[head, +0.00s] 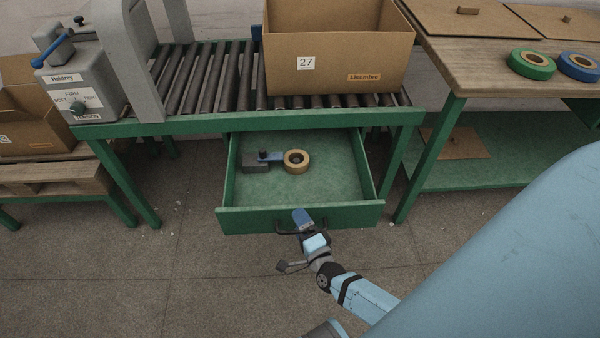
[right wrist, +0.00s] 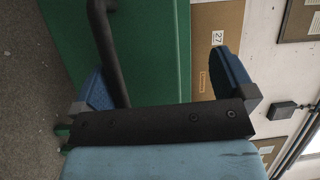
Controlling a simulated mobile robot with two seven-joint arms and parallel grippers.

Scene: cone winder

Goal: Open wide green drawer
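The wide green drawer (head: 300,218) under the roller conveyor is pulled well out, with its inside showing in the head view. Its green front also shows in the right wrist view (right wrist: 155,50). The dark bar handle (head: 285,231) is on the drawer front. My right gripper (head: 303,220) is at the handle. In the right wrist view, its blue fingers are wide apart, and the handle bar (right wrist: 107,45) passes between them, close to the left finger. Whether they touch is unclear. My left gripper is not in view.
A tape roll (head: 296,161) and a blue-and-dark tape dispenser (head: 262,160) lie in the drawer. A cardboard box (head: 335,50) stands on the rollers above. A wooden-topped table (head: 490,70) is at the right. The floor before the drawer is clear.

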